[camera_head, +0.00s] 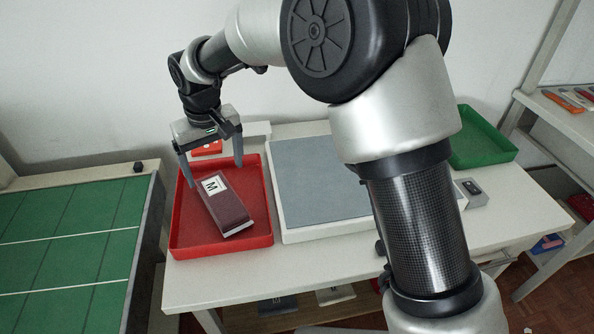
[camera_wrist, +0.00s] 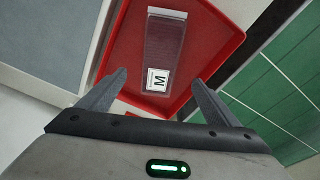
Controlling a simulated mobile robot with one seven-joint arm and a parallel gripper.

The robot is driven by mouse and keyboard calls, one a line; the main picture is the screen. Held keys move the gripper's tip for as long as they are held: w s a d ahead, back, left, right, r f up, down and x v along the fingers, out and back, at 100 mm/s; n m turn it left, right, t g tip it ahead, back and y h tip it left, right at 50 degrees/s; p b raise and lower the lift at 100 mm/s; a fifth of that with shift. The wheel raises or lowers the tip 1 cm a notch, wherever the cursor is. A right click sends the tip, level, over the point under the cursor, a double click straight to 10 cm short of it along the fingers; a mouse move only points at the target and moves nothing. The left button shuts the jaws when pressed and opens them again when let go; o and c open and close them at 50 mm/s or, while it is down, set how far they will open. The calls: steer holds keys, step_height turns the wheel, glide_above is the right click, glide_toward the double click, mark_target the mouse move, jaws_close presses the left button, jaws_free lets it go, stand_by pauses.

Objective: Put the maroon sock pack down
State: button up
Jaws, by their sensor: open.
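The maroon sock pack (camera_head: 228,204) lies in the red tray (camera_head: 223,251), set at a slant, with a white M label at its far end. In the wrist view the pack (camera_wrist: 164,45) lies ahead of the fingers with its M label nearest them, inside the red tray (camera_wrist: 213,56). My gripper (camera_head: 212,172) is open over the far part of the tray, its fingers apart and empty. The fingers also show in the wrist view (camera_wrist: 158,88), with a gap between them and nothing held.
A grey mat in a white frame (camera_head: 322,195) lies right of the red tray. A green tray (camera_head: 482,138) stands at the table's right end, with a small grey box (camera_head: 472,194) in front. A green lined surface (camera_head: 75,250) is at left. Shelves (camera_head: 570,115) stand at right.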

steer(key=s+d+r+m+t, duration=0.1)
steer(key=s+d+r+m, duration=0.1)
steer(key=d+r, duration=0.7)
steer(key=s+d+r+m+t, duration=0.15)
steer(key=d+r, duration=0.25)
steer(key=d, duration=0.9)
steer(key=s+d+r+m+t+h, duration=0.1)
steer(key=s+d+m, duration=0.3)
steer(key=s+d, duration=1.1)
steer(key=shift+s+d+t, duration=0.35)
steer(key=shift+s+d, duration=0.05)
steer(key=shift+s, duration=0.2)
